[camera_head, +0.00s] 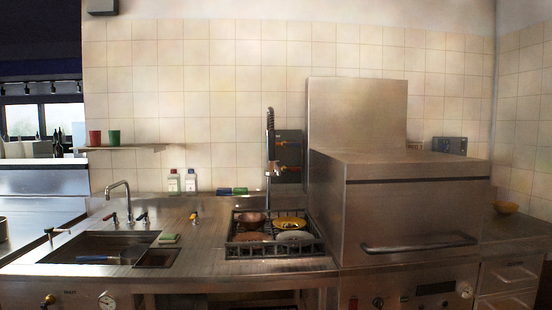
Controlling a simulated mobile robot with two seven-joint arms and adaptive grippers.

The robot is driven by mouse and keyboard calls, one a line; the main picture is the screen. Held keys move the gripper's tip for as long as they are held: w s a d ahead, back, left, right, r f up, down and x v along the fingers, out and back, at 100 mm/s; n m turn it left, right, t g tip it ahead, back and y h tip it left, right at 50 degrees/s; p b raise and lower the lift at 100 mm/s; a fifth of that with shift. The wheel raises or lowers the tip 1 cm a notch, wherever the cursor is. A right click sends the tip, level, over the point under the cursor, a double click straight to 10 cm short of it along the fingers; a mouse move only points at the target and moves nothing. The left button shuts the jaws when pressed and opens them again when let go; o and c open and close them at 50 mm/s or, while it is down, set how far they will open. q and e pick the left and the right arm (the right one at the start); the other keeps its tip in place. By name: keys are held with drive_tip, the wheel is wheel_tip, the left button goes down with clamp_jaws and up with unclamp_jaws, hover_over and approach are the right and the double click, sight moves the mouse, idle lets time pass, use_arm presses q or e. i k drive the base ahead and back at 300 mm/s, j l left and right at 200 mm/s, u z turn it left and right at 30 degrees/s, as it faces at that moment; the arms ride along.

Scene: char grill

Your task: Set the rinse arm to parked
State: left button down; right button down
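The rinse arm (270,140) is a tall, thin metal fixture with a coiled upper part. It stands upright behind the dish rack (232,250), in front of a dark wall panel (290,150) with orange-red handles or knobs. Its lower end reaches down toward the back of the rack. I cannot tell from this distance which position it is set to. Neither of my grippers is in view.
The rack holds a copper-coloured pan (250,221) and several plates. A large steel machine (410,205) with a front bar handle stands to the right. A sink (95,247) with a faucet (122,195) is at left. The counter between sink and rack is mostly clear.

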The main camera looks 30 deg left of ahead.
sight(271, 170)
drive_tip(key=i+l+u, duration=0.3)
drive_tip(key=i+l, duration=0.3)
drive_tip(key=i, duration=0.15)
drive_tip(key=i+l+u, duration=0.35)
drive_tip(key=i+l, duration=0.35)
